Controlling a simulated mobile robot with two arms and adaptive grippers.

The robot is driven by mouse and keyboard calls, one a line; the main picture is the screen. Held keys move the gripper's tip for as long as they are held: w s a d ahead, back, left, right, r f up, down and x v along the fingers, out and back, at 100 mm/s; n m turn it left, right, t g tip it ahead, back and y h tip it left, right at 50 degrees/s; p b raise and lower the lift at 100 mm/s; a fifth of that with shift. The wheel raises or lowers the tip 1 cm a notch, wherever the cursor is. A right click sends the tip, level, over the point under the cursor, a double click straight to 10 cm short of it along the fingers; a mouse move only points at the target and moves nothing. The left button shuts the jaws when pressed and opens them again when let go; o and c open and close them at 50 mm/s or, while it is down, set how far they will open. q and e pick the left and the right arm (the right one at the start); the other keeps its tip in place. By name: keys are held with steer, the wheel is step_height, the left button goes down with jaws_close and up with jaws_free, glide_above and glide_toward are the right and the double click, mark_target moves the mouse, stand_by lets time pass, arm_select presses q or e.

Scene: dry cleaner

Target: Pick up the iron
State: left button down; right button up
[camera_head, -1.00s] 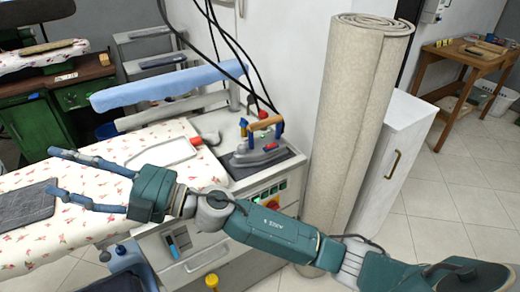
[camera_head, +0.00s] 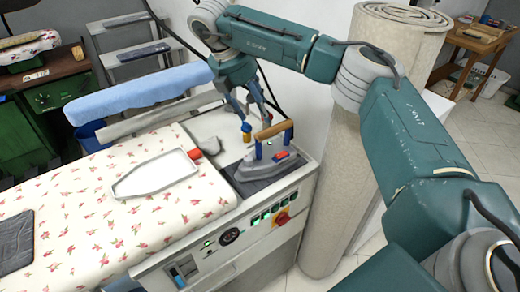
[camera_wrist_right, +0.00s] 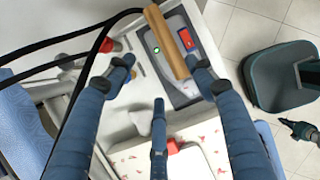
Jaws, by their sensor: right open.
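The iron (camera_head: 268,163) has a grey body, a wooden handle on blue posts and a red switch. It rests on a dark pad (camera_head: 243,187) at the right end of the ironing station. My right gripper (camera_head: 256,108) reaches down from above, with its open fingers just over the handle. In the right wrist view, the iron's handle (camera_wrist_right: 165,42) lies partly between the spread fingers of my right gripper (camera_wrist_right: 158,75), close to one finger. No contact is clear, and the gripper holds nothing. My left gripper does not show clearly.
The floral ironing board (camera_head: 90,215) bears a grey iron rest (camera_head: 155,176). A blue padded sleeve board (camera_head: 140,92) stands behind it. Dark hoses hang behind the iron. A tall rolled carpet (camera_head: 335,215) stands close on the right. A control panel (camera_head: 255,220) faces front.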

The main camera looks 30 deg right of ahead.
mark_target(267, 131)
steer(key=f, duration=0.1)
steer(key=s+d+f, duration=0.1)
steer(key=f+p, duration=0.1)
steer(key=shift+s+d+f, duration=0.15)
steer(key=shift+d+f, duration=0.25)
steer(key=shift+f, duration=0.3)
steer(key=p+x, duration=0.2)
steer(key=x, duration=0.2)
steer(key=shift+s+a+f, duration=0.1)
steer(key=shift+s+f, duration=0.05)
steer(key=shift+f, duration=0.45)
steer(key=shift+c, duration=0.7)
steer(key=c, duration=0.9)
jaws_close()
steer(key=shift+w+r, duration=0.2)
steer(key=shift+r, duration=0.15)
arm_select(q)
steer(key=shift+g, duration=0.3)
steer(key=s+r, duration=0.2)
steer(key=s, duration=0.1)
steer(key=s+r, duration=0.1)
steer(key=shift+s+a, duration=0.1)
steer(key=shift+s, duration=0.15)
arm_select(e)
steer(key=shift+f, duration=0.1)
